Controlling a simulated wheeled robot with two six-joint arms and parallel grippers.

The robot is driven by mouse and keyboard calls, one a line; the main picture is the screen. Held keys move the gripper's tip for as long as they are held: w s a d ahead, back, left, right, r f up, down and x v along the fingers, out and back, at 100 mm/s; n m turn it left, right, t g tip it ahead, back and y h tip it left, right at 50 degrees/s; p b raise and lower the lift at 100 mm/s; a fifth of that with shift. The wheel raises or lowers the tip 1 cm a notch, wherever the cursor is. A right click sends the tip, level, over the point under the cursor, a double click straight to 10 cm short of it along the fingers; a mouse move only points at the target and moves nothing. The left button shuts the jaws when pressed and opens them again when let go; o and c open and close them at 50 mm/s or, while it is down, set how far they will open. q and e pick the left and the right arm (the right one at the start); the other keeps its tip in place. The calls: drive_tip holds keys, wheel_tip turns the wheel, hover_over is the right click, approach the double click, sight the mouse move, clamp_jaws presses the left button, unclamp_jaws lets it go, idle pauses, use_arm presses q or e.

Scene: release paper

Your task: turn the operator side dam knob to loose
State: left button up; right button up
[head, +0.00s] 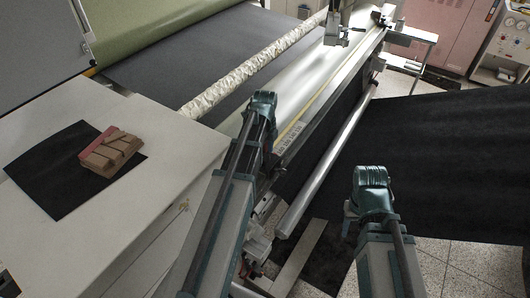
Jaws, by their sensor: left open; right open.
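The long coating machine (318,122) runs diagonally from the near middle to the far upper right. Its near end bracket (257,246) is partly hidden by my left arm. I cannot make out the side dam knob or its setting. My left gripper (268,172) shows only as a small dark part beside my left arm, near the machine's front edge; it is open and mostly hidden. My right gripper (349,214) shows as a small dark part left of my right arm, right of the roller; it is open. I see nothing held by either.
A pale roller (325,160) runs along the machine's front. A dark sheet (450,150) spreads to the right. A white cabinet (150,215) at left bears a black sheet (50,165) and a wooden block (112,153). Tiled floor (450,265) shows at the lower right.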

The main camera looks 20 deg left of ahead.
sight(266, 157)
use_arm(q)
wheel_tip(266, 157, up, 13)
drive_tip(key=p, duration=1.2)
drive_tip(key=shift+f, duration=0.15)
drive_tip(key=s+d+f+n+b, duration=0.4)
drive_tip(key=s+d+n, duration=0.1)
drive_tip(key=d, duration=0.2)
drive_tip(key=s+d+f+n+b, duration=0.4)
drive_tip(key=s+d+n, duration=0.1)
drive_tip(key=d, duration=0.3)
drive_tip(key=s+d+f+n+y+b, duration=0.1)
drive_tip(key=s+d+f+n+b, duration=0.4)
drive_tip(key=d, duration=0.3)
drive_tip(key=shift+s+d+n, duration=0.2)
drive_tip(key=shift+s+n, duration=0.2)
drive_tip(key=shift+s, duration=0.45)
